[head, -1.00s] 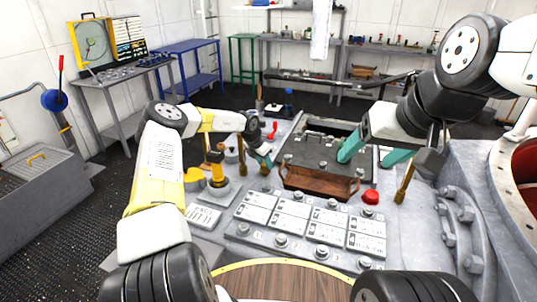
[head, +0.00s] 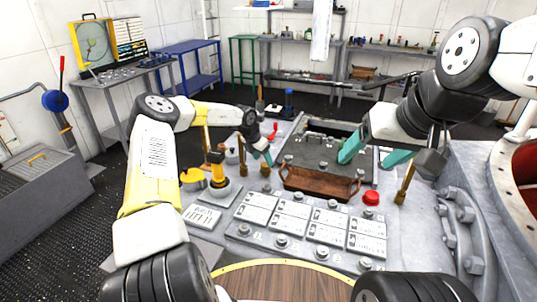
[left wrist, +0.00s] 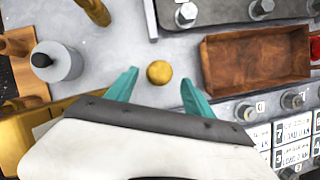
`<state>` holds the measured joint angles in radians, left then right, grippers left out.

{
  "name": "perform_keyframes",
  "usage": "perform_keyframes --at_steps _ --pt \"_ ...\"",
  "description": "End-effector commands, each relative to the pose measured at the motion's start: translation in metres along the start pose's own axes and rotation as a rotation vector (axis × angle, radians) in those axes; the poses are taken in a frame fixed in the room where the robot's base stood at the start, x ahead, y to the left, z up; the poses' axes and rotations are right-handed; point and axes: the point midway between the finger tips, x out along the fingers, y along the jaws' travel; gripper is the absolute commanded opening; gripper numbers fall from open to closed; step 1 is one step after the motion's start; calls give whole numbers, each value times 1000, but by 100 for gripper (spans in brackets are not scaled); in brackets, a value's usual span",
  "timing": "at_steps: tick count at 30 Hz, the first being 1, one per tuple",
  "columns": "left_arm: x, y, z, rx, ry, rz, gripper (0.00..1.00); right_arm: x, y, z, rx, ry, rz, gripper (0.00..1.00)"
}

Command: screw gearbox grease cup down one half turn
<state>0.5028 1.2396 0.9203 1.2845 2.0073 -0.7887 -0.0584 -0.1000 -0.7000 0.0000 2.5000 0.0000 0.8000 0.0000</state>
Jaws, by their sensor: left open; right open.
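A round brass knob (left wrist: 159,73), which looks like the grease cup, stands on the grey deck in the left wrist view. My left gripper (left wrist: 160,80) is open, with one teal finger on either side of the knob and a gap to each. In the head view my left gripper (head: 261,154) is over the deck left of the wooden tray, beside a small brass fitting (head: 266,170); the contact height is unclear. My right gripper (head: 372,153) is open and empty above the dark hatch plate (head: 320,152).
A wooden tray (head: 320,184) and a red button (head: 371,198) lie right of the left gripper. A yellow-handled fitting (head: 218,168) and a grey cylinder (left wrist: 56,62) stand to its left. Labelled plates and bolts (head: 290,214) fill the front.

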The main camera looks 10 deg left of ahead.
Motion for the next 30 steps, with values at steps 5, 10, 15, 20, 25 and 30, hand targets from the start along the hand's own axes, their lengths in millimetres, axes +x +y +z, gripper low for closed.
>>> perform_keyframes --at_steps 5,10,15,20,25,30 --pt "-30 1 0 0 -2 2 61 0 0 0 0 0 0 73" --pt "-43 1 0 -1 0 1 61 0 0 0 0 0 0 73" --pt "-45 0 0 0 0 0 61 0 0 0 0 0 0 73" --pt "-45 0 0 1 -1 2 61 0 0 0 0 0 0 73" --pt "-53 6 9 51 -18 52 61 0 0 0 0 0 0 73" --pt "-56 28 22 143 -58 177 61 0 0 0 0 0 0 73"
